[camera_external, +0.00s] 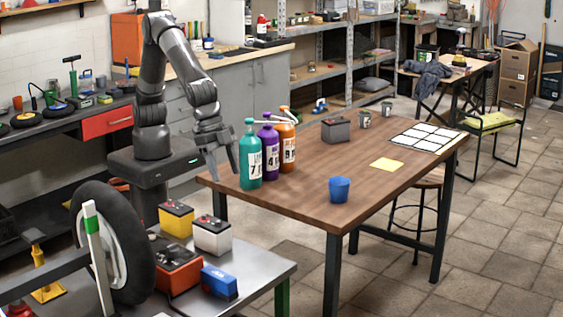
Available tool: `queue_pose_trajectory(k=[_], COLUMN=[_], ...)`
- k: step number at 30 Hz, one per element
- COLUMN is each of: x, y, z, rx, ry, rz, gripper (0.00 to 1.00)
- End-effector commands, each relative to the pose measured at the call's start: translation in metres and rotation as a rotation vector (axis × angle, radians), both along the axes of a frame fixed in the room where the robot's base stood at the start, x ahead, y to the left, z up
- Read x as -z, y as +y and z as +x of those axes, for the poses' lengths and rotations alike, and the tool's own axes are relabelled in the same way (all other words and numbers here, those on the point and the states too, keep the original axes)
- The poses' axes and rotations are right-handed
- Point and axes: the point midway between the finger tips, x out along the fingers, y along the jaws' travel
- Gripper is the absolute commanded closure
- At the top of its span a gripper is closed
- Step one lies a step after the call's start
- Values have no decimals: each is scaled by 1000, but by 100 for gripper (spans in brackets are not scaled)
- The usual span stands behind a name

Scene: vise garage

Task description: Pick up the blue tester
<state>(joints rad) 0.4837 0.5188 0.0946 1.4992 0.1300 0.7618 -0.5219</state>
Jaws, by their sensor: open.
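The blue tester appears to be the small blue box (219,283) with a paler front side. It lies on the grey metal table (262,270) near its front edge, right beside an orange-red battery-like box (176,268). My gripper (224,174) is open and empty, pointing down. In the picture it is well above the blue box, just left of the teal bottle; I cannot tell its exact distance from the bottle.
A yellow box (176,220) and a white box (212,236) stand behind the blue one. A tyre (115,243) is at the left. Teal (250,158), purple (268,150) and orange (286,146) bottles and a blue cup (339,189) stand on the wooden table (300,200).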

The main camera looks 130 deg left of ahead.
Motion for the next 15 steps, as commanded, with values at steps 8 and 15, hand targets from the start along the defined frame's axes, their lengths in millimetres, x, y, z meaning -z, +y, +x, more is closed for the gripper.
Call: queue_pose_trajectory(k=[8, 15], x=[93, 140], y=[-85, -124], z=[34, 42], rx=[19, 27], ry=[5, -1], rz=[23, 31], gripper=[40, 40])
